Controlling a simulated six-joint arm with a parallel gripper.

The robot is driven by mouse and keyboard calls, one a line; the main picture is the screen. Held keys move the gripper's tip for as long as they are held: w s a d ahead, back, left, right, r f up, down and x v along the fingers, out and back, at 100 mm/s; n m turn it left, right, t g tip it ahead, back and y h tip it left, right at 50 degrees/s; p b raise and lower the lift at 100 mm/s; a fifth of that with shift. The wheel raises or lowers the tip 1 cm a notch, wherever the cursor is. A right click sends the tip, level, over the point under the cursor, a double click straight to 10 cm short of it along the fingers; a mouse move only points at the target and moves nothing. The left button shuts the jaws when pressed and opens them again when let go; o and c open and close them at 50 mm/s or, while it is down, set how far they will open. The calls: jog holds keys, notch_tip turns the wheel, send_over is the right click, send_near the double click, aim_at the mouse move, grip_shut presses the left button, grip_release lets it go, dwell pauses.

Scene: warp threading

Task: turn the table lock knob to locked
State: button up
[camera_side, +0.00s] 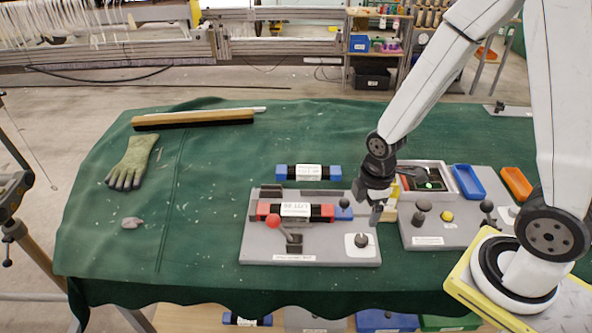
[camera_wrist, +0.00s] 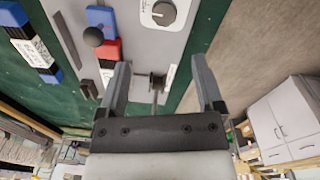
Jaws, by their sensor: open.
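A dark round knob (camera_side: 361,240) sits on a white square plate at the front right corner of a grey fixture board (camera_side: 330,257). It is the likely table lock knob, but its markings are too small to read. In the wrist view the knob (camera_wrist: 163,12) shows near the top edge, grey on its white plate, beyond the fingertips. My gripper (camera_side: 375,212) points down above and slightly right of the knob in the side view, apart from it. In the wrist view my gripper (camera_wrist: 160,64) has its fingers spread, with nothing held between them.
A red-ended roll (camera_side: 295,211) lies on the board behind a red ball lever (camera_side: 272,221). A blue-ended roll (camera_side: 308,172) lies behind the board. A second grey board (camera_side: 440,238) with knobs stands close on the right. The green cloth at left (camera_side: 205,215) is mostly clear.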

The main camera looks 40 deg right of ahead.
aim_at(361, 238)
notch_tip(361, 238, down, 2)
jog(key=n, duration=0.3)
jog(key=shift+s+d+f+n+g, duration=0.1)
jog(key=shift+f+n+g, duration=0.15)
jog(key=shift+n+g, duration=0.05)
jog(key=shift+f, duration=0.15)
jog(key=shift+f, duration=3.7)
grip_shut()
